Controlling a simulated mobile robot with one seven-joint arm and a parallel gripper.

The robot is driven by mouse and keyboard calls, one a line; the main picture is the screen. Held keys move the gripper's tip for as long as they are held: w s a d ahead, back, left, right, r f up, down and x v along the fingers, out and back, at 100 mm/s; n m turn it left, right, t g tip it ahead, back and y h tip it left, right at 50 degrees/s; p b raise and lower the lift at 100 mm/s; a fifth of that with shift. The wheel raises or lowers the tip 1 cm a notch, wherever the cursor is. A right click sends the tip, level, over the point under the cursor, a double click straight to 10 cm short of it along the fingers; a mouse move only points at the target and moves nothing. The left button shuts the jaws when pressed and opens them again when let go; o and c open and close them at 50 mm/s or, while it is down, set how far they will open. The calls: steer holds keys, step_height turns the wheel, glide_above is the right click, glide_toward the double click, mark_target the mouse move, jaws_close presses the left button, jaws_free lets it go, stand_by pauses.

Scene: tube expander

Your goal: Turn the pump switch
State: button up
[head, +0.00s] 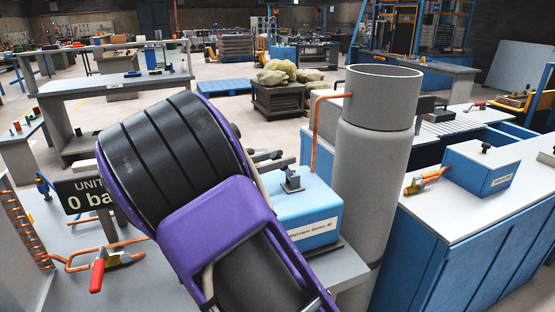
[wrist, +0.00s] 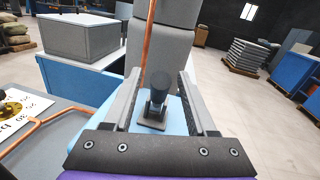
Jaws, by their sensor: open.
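The pump is a light-blue box (head: 308,208) with a label on its front, right of my arm in the head view. The pump switch (head: 291,180) is a small dark lever on a square base on its top. In the wrist view the switch (wrist: 159,88) stands upright in the picture between my two fingers, with a visible gap on each side. My gripper (wrist: 159,80) is open and empty. In the head view my gripper (head: 268,159) is mostly hidden behind my purple and black arm, with grey finger parts showing just left of the switch.
A tall grey cylinder (head: 373,165) stands close behind and right of the pump, with a copper pipe (head: 316,125) beside it. A sign (head: 88,195) reading "0 ba", partly covered, and a red-handled valve (head: 98,275) are at left. Another blue box (head: 480,170) sits on the right bench.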

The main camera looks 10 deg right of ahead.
jaws_close()
stand_by(1.4)
